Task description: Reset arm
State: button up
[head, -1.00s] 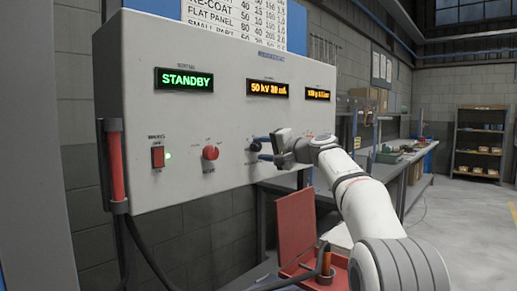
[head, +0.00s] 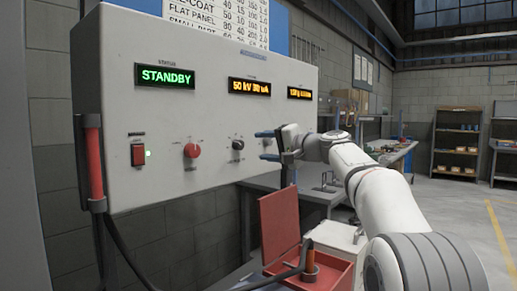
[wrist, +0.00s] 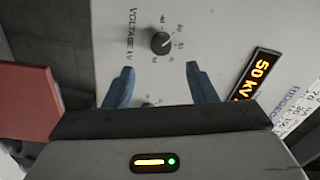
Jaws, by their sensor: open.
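My gripper (head: 268,145) is open and empty in front of the lower right part of the grey control panel (head: 200,100). Its two blue fingers are apart, and it also shows in the wrist view (wrist: 160,88). A black voltage knob (head: 238,144) sits to the left of the fingers in the head view. In the wrist view the knob (wrist: 160,43) lies beyond the fingertips, with clear space around it. Another dial is partly hidden by my gripper's body low in the wrist view.
The panel shows a green STANDBY display (head: 165,76), a red knob (head: 191,150) and a red switch (head: 138,155). An open red toolbox (head: 330,270) stands below my arm. A workbench (head: 390,155) and shelves (head: 457,140) are at the right.

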jog(key=s+d+f+n+g+h+p, duration=0.1)
jog(key=s+d+f+h+p, duration=0.3)
jog(key=s, duration=1)
jog(key=s+d+f+n+g+h+p, duration=0.2)
jog(key=s+d+f+g+h+p, duration=0.2)
jog(key=s+f+p, duration=0.4)
jog(key=s+d+f+n+g+h+p, duration=0.1)
jog(key=s+d+f+g+h+p, duration=0.2)
jog(key=s+f, duration=0.6)
jog(key=s+d+h+p, duration=0.2)
jog(key=s+d+p, duration=0.1)
jog(key=s, duration=0.8)
jog(key=shift+s+d+h, duration=0.15)
jog(key=shift+d+h, duration=0.15)
jog(key=shift+h, duration=0.1)
jog(key=shift+c, duration=0.4)
